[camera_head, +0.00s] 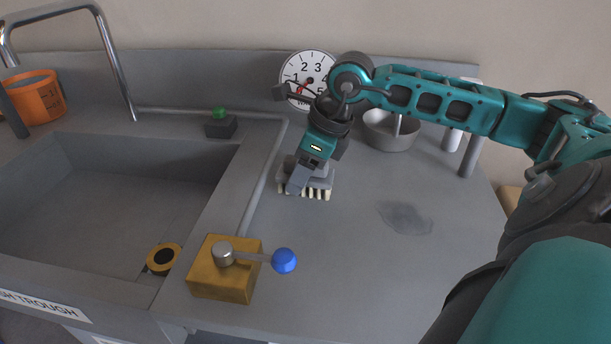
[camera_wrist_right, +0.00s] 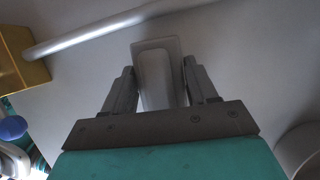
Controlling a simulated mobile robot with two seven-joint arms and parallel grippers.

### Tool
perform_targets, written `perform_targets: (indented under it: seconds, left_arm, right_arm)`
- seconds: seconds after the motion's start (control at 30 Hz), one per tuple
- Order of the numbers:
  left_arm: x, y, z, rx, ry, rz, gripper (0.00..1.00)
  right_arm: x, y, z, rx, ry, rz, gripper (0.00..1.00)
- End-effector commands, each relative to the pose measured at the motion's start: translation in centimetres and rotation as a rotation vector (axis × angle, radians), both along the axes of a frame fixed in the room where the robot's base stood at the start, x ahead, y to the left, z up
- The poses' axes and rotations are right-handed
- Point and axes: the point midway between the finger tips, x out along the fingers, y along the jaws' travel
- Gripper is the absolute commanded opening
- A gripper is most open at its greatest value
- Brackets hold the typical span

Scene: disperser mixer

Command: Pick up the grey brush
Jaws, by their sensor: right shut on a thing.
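The grey brush (camera_head: 320,183) with pale bristles is on the grey worktop, bristles down, right of the sink. I cannot tell whether the bristles touch the surface. My right gripper (camera_head: 299,178) reaches down over it from the upper right. In the right wrist view the two fingers of my right gripper (camera_wrist_right: 160,90) are shut on the brush's grey handle (camera_wrist_right: 157,65), one on each side. The gripper hides part of the brush in the head view. My left gripper is not in view.
A brass block (camera_head: 221,280) with a blue-knobbed lever (camera_head: 284,261) stands at the front. A round dial (camera_head: 307,78) and a grey bowl (camera_head: 388,131) are behind. The sink (camera_head: 110,200) lies left, with an orange bucket (camera_head: 38,98) beyond. The worktop's right is mostly clear, with a dark wet-looking patch (camera_head: 405,217).

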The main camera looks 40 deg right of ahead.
Motion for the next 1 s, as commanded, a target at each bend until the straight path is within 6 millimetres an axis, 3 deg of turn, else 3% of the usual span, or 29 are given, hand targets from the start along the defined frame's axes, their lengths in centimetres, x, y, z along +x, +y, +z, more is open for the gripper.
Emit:
perform_targets:
  seconds: [0.13,0.37,0.57,0.77,1.0]
  left_arm:
    - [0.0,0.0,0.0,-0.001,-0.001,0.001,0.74]
    - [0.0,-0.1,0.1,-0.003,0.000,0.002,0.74]
    - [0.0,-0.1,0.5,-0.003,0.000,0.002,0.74]
    - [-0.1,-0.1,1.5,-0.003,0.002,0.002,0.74]
    - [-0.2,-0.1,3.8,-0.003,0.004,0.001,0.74]
  right_arm:
    - [0.0,0.0,0.0,0.000,-0.001,0.000,0.24]
    - [0.0,0.0,0.1,0.000,-0.001,0.000,0.24]
    - [0.1,0.0,1.5,0.001,-0.003,0.000,0.24]
    - [0.1,0.0,5.4,0.001,-0.007,0.000,0.24]
    - [0.1,0.1,12.8,0.003,-0.009,0.001,0.24]
